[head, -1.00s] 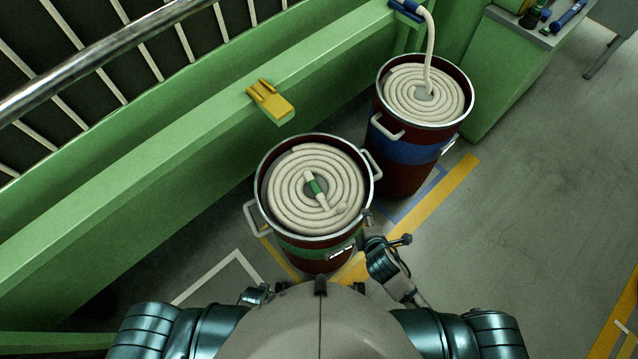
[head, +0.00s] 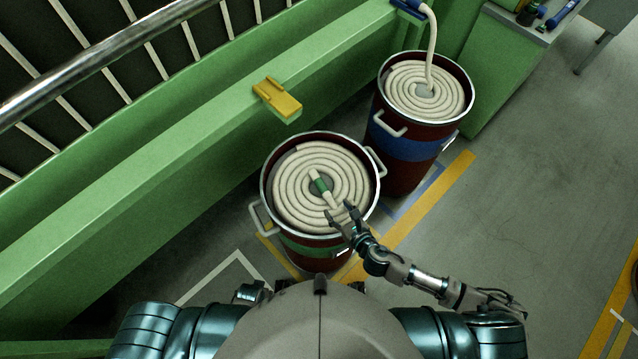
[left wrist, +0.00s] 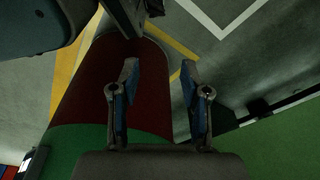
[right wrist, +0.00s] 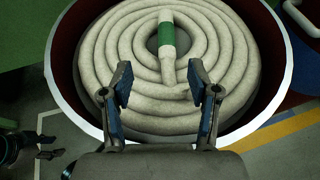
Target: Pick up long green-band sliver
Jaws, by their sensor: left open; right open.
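The green-banded sliver end (head: 321,186) is a short pale piece with a green band, lying over the centre of the coiled sliver (head: 290,190) in the nearer can (head: 308,259), which is dark red with a green stripe. My right gripper (head: 340,209) is open and empty over the near right part of this coil. In the right wrist view the green band (right wrist: 166,35) lies beyond the open fingers (right wrist: 160,80), and the piece's near end points between them. My left gripper (left wrist: 160,80) is open and empty, low beside the can's red and green side.
A second red can (head: 402,149) with a blue stripe stands behind to the right, its sliver running up to a blue guide. A green beam (head: 180,135) with a yellow block (head: 277,98) runs along the left. Grey floor (head: 520,220) at right is clear.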

